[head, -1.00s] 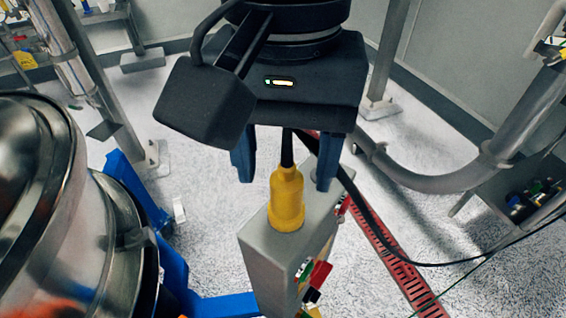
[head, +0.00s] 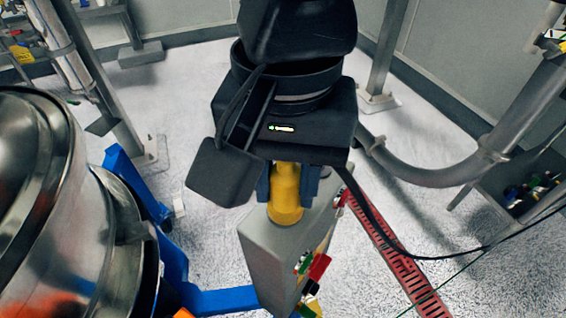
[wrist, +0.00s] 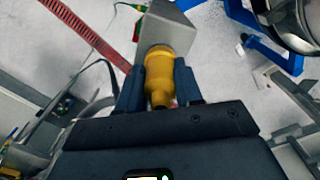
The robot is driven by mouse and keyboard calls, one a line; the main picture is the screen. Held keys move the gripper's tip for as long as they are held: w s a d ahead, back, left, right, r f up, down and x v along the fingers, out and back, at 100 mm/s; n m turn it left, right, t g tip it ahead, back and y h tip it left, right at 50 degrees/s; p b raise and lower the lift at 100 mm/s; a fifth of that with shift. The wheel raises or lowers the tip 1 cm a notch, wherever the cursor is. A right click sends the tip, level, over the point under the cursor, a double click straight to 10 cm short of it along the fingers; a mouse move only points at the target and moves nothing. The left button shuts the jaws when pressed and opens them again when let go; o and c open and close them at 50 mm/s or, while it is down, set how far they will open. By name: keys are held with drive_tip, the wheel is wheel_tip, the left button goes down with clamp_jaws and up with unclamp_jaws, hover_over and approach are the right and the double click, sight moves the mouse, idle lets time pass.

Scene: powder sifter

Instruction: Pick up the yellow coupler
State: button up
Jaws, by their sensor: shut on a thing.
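The yellow coupler (head: 285,200) stands upright on top of a grey box (head: 275,262). My gripper (head: 288,188) is lowered around it from above, with a blue finger on each side. In the wrist view the fingers (wrist: 159,85) are closed on the sides of the coupler (wrist: 160,62), and its wide end meets the grey box (wrist: 165,22). The coupler's upper end is hidden by my gripper in the head view. I see no gap between the coupler and the box.
A shiny steel vessel (head: 75,190) stands at the left beside a blue frame (head: 215,300). A black cable (head: 385,232) runs right from behind my gripper. Red and green connectors (head: 318,267) are on the box's side. A red floor grate (head: 385,250) lies to the right.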

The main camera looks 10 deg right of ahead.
drive_tip(key=c, duration=0.3)
drive_tip(key=shift+r, duration=0.15)
